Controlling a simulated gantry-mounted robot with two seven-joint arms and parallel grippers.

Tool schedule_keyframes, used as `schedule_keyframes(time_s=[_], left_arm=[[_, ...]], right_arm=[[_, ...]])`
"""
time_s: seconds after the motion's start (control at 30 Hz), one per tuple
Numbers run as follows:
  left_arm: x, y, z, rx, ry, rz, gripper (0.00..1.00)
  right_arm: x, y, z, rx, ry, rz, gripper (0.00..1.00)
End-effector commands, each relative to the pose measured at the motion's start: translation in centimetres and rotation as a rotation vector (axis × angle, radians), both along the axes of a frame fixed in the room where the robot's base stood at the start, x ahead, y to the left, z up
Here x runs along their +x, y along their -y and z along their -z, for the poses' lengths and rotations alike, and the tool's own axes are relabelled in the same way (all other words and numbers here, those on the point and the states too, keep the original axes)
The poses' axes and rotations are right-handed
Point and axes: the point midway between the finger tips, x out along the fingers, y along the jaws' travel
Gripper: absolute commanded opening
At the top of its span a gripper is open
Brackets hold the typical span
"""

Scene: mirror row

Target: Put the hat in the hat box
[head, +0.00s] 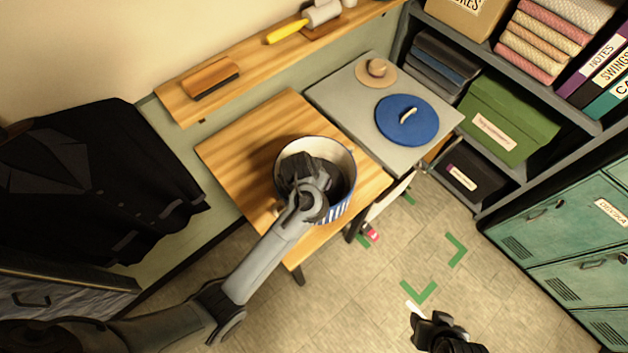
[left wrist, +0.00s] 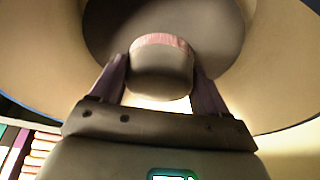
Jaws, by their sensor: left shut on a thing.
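The hat box (head: 338,209), round with blue and white stripes, stands open on the wooden table. My left gripper (head: 303,168) reaches down inside it. In the left wrist view its fingers (left wrist: 160,85) are shut on the crown of a dark hat (left wrist: 160,76). The pale box wall (left wrist: 280,60) surrounds it. I cannot tell whether the hat touches the bottom. A blue round lid (head: 395,126) with a pale handle lies on the grey table. My right gripper (head: 437,332) is low at the bottom edge, away from the tables.
A wall shelf (head: 240,83) holds a brush (head: 211,77) and a yellow-handled tool (head: 290,31). A dark jacket (head: 90,180) hangs at the left. Shelves with a green box (head: 505,118) and green lockers (head: 575,235) line the right. Tiled floor with green corner marks (head: 455,250) lies open.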

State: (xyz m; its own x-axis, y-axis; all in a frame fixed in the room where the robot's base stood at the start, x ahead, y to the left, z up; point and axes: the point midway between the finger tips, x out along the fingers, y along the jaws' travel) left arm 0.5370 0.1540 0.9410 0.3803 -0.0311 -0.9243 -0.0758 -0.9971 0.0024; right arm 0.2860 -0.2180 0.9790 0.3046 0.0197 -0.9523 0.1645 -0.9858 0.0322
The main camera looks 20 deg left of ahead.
Motion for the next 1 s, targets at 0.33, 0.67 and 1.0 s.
schedule_keyframes(time_s=[0.33,0.67,1.0], left_arm=[[0.0,0.0,0.9,0.0,0.002,0.0,0.44],[0.0,0.0,1.7,-0.001,0.0,0.0,0.44],[0.0,0.0,2.1,0.0,0.001,0.001,0.83]], right_arm=[[0.1,-0.1,0.3,0.003,0.002,0.001,0.43],[0.1,0.0,0.7,0.001,0.002,0.001,0.43],[0.1,0.1,0.9,-0.006,0.002,-0.004,0.43]])
